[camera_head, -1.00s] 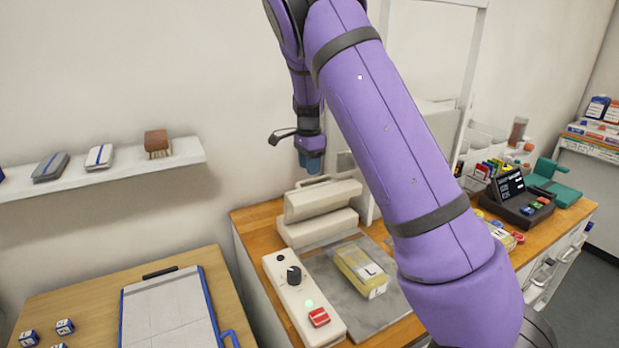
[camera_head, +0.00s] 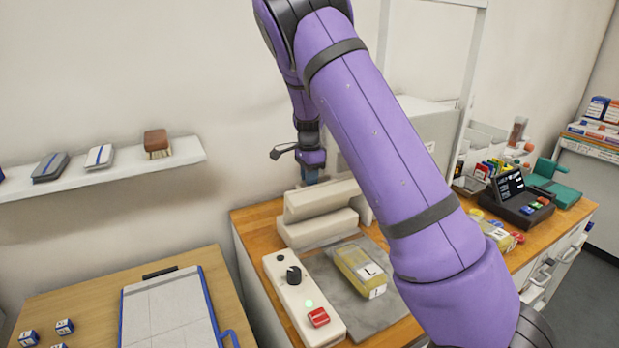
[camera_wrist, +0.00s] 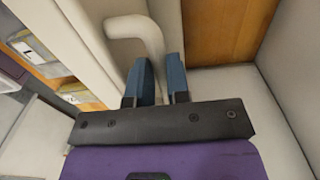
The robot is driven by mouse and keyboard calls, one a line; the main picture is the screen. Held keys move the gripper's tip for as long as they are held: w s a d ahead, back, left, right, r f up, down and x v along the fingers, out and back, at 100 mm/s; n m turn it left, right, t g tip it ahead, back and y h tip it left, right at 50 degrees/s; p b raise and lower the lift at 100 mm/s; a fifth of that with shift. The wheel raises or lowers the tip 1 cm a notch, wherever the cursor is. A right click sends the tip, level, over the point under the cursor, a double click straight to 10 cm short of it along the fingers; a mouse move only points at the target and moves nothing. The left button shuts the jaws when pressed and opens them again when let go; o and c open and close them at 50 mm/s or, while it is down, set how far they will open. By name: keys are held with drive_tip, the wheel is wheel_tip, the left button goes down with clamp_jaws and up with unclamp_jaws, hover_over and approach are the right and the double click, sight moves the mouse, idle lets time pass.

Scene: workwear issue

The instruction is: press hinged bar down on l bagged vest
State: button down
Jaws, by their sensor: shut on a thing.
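The hinged bar (camera_head: 322,200) is a cream beam on the sealing machine. It stands raised, with a gap between it and the cream lower body (camera_head: 318,230). The bagged vest (camera_head: 360,265), a clear yellowish bag with an L label, lies flat on the grey plate in front of the machine. My gripper (camera_head: 310,178) points down behind the bar. In the wrist view its blue fingers (camera_wrist: 160,78) are shut on the bar's bent cream handle (camera_wrist: 138,30). The exact contact between the fingertips is partly hidden.
A control box (camera_head: 300,300) with a black knob and red button stands left of the grey plate (camera_head: 345,310). A wall shelf (camera_head: 110,175) hangs behind. My arm crosses the right side of the counter.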

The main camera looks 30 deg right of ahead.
sight(317, 186)
drive_tip(key=shift+s, duration=2.35)
drive_tip(key=c, duration=1.1)
unclamp_jaws()
wheel_tip(317, 186, up, 11)
drive_tip(key=shift+w, duration=0.15)
